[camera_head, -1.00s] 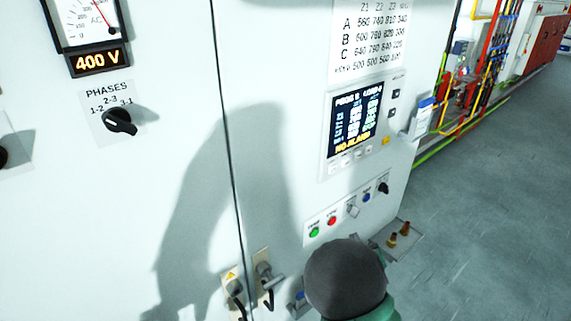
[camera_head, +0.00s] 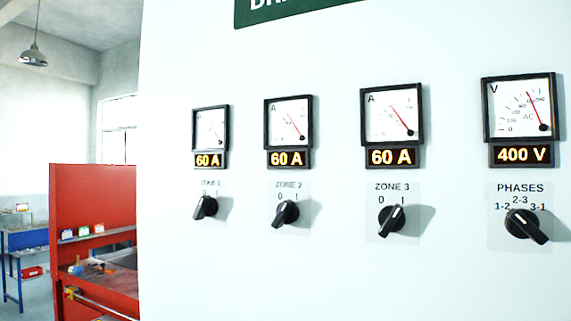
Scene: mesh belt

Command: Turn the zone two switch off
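The zone two switch (camera_head: 285,214) is a black rotary knob under a "ZONE 2" label on the white cabinet front, left of the picture's middle. The marks 0 and 1 stand above it. Its handle slants from lower left to upper right, seemingly toward the 1. The ammeter (camera_head: 289,121) above it has a digital display (camera_head: 287,159) reading 60 A. Neither of my grippers shows in this view.
The zone 1 switch (camera_head: 205,207) is to the left, the zone 3 switch (camera_head: 392,218) and phases switch (camera_head: 526,226) to the right. The voltmeter display (camera_head: 523,155) reads 400 V. Beyond the cabinet's left edge stands a red structure (camera_head: 92,200).

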